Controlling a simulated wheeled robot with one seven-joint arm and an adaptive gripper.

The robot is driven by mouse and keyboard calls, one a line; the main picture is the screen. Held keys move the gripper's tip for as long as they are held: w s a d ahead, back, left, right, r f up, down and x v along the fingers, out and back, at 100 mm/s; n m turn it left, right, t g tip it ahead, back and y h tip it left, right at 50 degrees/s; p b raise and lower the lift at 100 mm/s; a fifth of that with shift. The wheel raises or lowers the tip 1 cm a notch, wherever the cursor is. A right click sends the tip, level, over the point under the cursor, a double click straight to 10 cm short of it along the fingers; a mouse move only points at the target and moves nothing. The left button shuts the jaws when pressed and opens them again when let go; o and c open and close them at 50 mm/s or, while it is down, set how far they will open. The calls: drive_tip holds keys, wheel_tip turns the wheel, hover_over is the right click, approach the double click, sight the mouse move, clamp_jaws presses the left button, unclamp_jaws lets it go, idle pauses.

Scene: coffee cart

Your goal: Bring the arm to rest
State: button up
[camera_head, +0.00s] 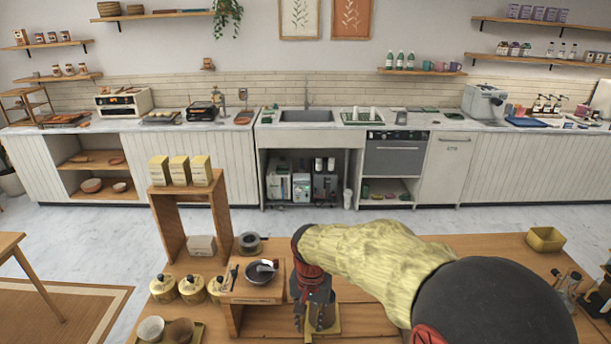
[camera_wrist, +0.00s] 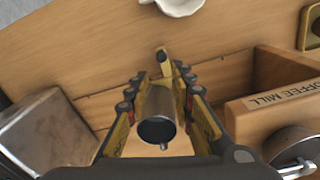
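My gripper (camera_head: 313,318) is low over the wooden table at the front of the head view, with its fingers pointing down. In the wrist view, my gripper (camera_wrist: 163,76) has its fingers spread on both sides of a metal cylinder (camera_wrist: 158,108) with a dark open top. A narrow gap seems to show beside the cylinder, but contact low down is hard to see. In the head view the arm and fingers mostly hide this spot.
A wooden coffee mill (camera_wrist: 282,100) stands close on the right in the wrist view. A metal box (camera_wrist: 48,140) is on the left and a white cup (camera_wrist: 180,5) at the top. The head view shows a wooden shelf (camera_head: 168,228) and yellow canisters (camera_head: 192,289) left of my gripper.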

drive_tip(key=s+d+r+n+t+b, duration=0.2)
drive_tip(key=s+d+r+t, duration=0.2)
drive_tip(key=s+d+r, duration=1.05)
drive_tip(key=s+d+r+n+t, duration=0.1)
drive_tip(key=s+d, duration=0.2)
drive_tip(key=s, duration=0.4)
drive_tip(key=shift+s+t, duration=0.25)
drive_tip(key=shift+t, duration=0.05)
